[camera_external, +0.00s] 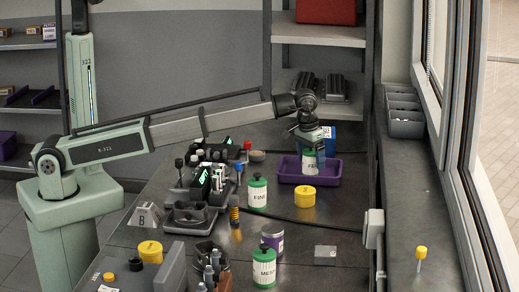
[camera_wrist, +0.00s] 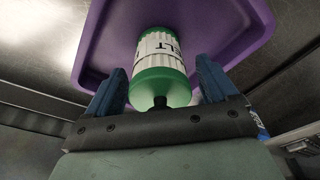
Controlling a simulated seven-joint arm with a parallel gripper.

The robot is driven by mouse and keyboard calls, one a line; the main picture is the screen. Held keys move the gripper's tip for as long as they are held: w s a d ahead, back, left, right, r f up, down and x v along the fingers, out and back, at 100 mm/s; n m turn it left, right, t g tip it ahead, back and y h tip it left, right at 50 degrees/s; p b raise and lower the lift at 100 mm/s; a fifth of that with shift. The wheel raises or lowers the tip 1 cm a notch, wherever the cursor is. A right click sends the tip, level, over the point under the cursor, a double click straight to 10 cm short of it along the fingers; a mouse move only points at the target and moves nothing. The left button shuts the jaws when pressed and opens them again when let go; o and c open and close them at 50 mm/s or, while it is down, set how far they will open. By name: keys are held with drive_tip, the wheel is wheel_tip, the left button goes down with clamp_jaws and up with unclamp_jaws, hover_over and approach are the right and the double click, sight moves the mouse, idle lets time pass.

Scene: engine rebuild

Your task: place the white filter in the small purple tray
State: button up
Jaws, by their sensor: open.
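A white canister with green ends and a label ending in "LT" (camera_wrist: 158,68) is between my gripper's fingers in the wrist view. In the external view the white canister (camera_external: 311,164) is at the purple tray (camera_external: 290,178), within its outline. Its base is hard to see, so I cannot tell for sure that it rests on the tray floor. My gripper (camera_external: 308,146) is over the canister, pointing down. Its blue fingers are open, one on each side of the canister, with a gap visible. The purple tray also shows behind the canister in the wrist view (camera_wrist: 238,40).
Similar white-and-green canisters, one labelled FINE (camera_external: 257,194) and one MESH (camera_external: 264,268), stand on the dark bench. A yellow canister (camera_external: 305,196) is just in front of the tray. Engine parts (camera_external: 190,215) crowd the left. A blue box (camera_external: 328,135) is behind the tray.

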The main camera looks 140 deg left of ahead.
sight(307, 152)
drive_tip(key=r, duration=0.4)
drive_tip(key=d+r, duration=0.1)
drive_tip(key=r, duration=0.7)
drive_tip(key=shift+d, duration=0.4)
